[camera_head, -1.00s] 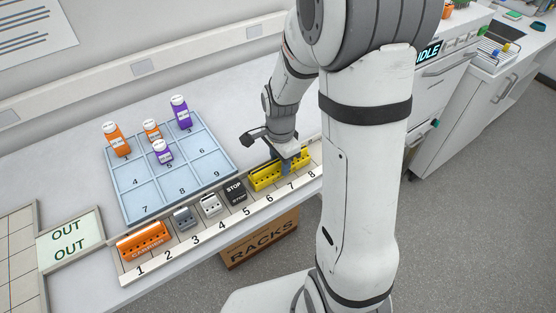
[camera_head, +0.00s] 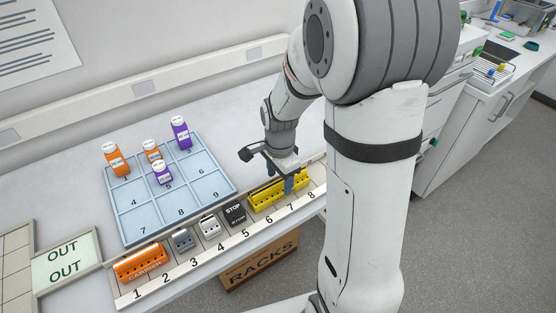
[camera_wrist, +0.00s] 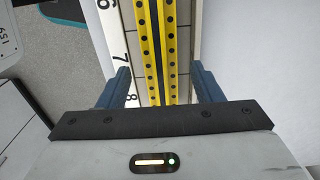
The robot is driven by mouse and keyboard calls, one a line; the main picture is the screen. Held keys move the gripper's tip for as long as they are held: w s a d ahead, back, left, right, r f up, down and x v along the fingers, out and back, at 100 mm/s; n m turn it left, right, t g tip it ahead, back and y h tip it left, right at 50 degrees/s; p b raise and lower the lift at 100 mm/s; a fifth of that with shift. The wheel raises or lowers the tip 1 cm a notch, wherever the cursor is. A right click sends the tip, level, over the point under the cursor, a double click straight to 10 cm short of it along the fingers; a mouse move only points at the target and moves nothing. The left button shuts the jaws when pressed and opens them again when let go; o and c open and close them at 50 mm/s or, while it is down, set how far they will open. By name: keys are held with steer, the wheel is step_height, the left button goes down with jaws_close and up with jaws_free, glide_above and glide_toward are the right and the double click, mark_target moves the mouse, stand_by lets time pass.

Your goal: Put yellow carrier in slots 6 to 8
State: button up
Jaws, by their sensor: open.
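The long yellow carrier (camera_head: 262,201) lies along the numbered rail (camera_head: 228,247), behind the labels 6, 7 and 8. It looks level and in line with the rail, but I cannot tell whether it is fully seated. My gripper (camera_head: 284,183) is over its right half. In the wrist view, the yellow carrier (camera_wrist: 171,45) runs between the two blue fingers of my gripper (camera_wrist: 163,84). The fingers are open, with a gap on each side of the carrier. The arm and hand hide part of the carrier's back.
An orange carrier (camera_head: 142,263), a grey block (camera_head: 184,239), a white block (camera_head: 209,227) and a dark STOP block (camera_head: 235,214) stand further left on the rail. Behind is a blue gridded tray (camera_head: 205,205) with orange and purple bottles. A RACKS box (camera_head: 262,262) is below the bench.

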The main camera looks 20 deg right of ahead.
mark_target(280, 181)
step_height(280, 181, up, 9)
steer(key=s+r+n+t, duration=0.1)
steer(key=s+r+n, duration=0.1)
steer(key=s+n, duration=0.5)
steer(key=s+r+n+t, duration=0.2)
steer(key=s+n, duration=0.5)
steer(key=shift+s+r+b, duration=0.15)
steer(key=shift+r+b, duration=0.2)
steer(key=shift+b, duration=0.05)
steer(key=shift+a, duration=0.1)
